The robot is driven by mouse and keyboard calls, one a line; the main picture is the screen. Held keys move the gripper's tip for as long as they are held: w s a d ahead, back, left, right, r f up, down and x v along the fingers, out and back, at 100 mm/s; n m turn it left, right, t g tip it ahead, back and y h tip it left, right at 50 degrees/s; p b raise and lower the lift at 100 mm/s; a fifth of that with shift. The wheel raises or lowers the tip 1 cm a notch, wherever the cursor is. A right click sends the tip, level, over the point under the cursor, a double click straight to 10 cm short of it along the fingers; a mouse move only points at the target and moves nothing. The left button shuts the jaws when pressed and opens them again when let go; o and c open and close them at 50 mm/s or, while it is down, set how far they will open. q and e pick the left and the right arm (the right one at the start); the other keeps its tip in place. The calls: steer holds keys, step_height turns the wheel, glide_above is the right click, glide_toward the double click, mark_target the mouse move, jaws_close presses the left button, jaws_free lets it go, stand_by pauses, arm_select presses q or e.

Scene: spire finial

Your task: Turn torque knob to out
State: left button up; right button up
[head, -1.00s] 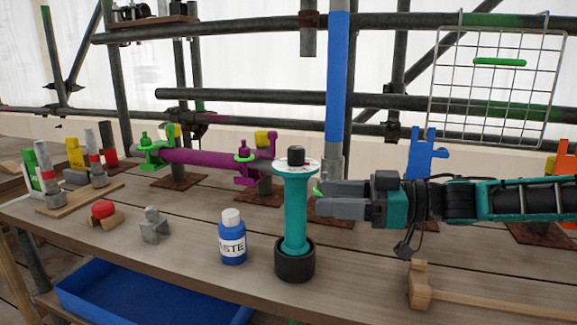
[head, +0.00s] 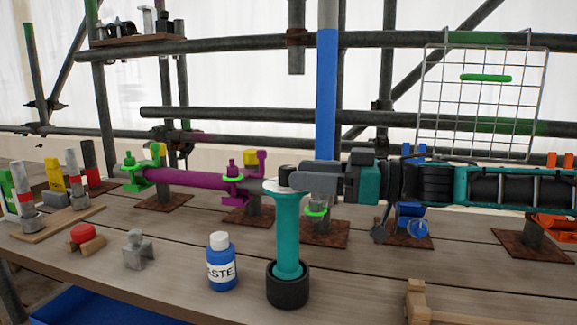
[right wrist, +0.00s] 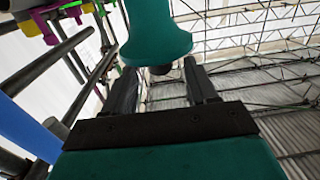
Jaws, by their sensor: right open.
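The torque knob (head: 285,173) is a dark cap on top of a teal post (head: 288,235) that stands in a black base on the bench. A pale dial plate (head: 272,187) lies under the knob; its markings are too small to read. My right gripper (head: 292,176) reaches in from the right at knob height, its fingers partly hiding the knob. In the right wrist view the gripper (right wrist: 160,78) is open, and the dark knob (right wrist: 161,70) shows between the fingertips, below the teal flange (right wrist: 157,38). Contact cannot be told. My left gripper is out of view.
A blue paste bottle (head: 221,265) stands left of the post. A grey block (head: 138,251) and a red-topped piece (head: 83,234) sit farther left. A wooden mallet (head: 420,300) lies at front right. A purple pipe (head: 190,177) and a blue upright pole (head: 326,90) stand behind.

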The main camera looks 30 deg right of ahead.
mark_target(289, 166)
steer(key=p+x, duration=0.2)
steer(key=shift+w+a+r, duration=0.2)
steer(key=shift+w+a, duration=0.05)
steer(key=shift+w, duration=0.05)
steer(key=shift+w+a+f+p, duration=0.15)
steer(key=shift+w+a+p, duration=0.2)
steer(key=shift+w+p, duration=0.1)
steer(key=shift+c, duration=0.3)
steer(key=c, duration=0.9)
